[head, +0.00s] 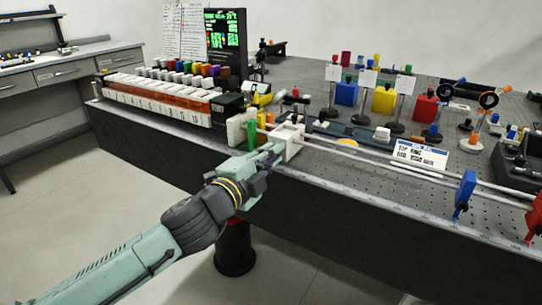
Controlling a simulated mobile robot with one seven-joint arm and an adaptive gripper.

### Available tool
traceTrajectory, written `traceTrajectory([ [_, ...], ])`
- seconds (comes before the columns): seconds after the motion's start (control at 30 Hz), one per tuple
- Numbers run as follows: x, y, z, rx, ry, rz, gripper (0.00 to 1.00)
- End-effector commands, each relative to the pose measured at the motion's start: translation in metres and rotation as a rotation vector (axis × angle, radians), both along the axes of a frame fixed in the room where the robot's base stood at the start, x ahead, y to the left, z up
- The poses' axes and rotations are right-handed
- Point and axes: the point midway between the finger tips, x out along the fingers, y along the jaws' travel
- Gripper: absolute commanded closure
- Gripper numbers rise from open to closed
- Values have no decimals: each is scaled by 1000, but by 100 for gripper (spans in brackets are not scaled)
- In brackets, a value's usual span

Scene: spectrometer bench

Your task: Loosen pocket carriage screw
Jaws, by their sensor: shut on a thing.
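My gripper (268,158) is at the front left part of the bench, at the end of my arm, which reaches in from the lower left. It is shut at the near side of a white box-shaped carriage (291,140) on pale rails (350,153). The fingertips touch or nearly touch the carriage. The screw is too small to make out and is probably hidden by the fingers, so I cannot tell its state.
A green and white block (250,130) stands just left of the carriage. A numbered rack (165,100) with colored caps is at the left. Blue (464,192) and red (534,218) clamps sit on the rails at right. The perforated bench top (385,180) is clear in front.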

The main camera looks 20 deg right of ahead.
Motion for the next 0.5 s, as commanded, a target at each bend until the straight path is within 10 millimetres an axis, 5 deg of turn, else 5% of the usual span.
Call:
traceTrajectory([
  [0.5, 0, 0, 0, -208, 267, 0, 100],
])
